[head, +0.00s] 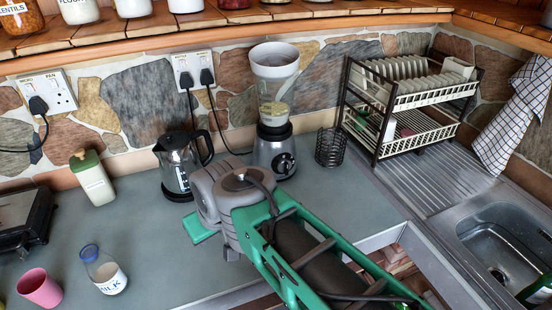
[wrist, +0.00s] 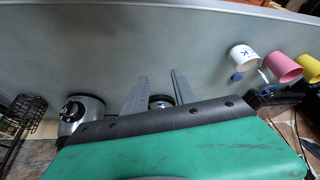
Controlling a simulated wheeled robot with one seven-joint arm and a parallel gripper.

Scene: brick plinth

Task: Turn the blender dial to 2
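The blender (head: 274,147) stands on the counter against the stone wall, with a grey base, clear jug and white top. Its round dark dial (head: 284,164) is on the front of the base; its marks are too small to read. In the wrist view the blender base (wrist: 88,117) and dial (wrist: 72,111) lie left of my gripper (wrist: 158,75). The two grey fingers are apart with nothing held between them, and they do not touch the dial. In the head view my arm hides the fingers, with the wrist in front of the blender.
A steel kettle (head: 180,165) stands left of the blender, and a wire holder (head: 330,147) stands right of it. A dish rack (head: 410,95) and sink (head: 505,235) are further right. A milk bottle (head: 105,272) and pink cup (head: 40,288) stand front left. The middle counter is clear.

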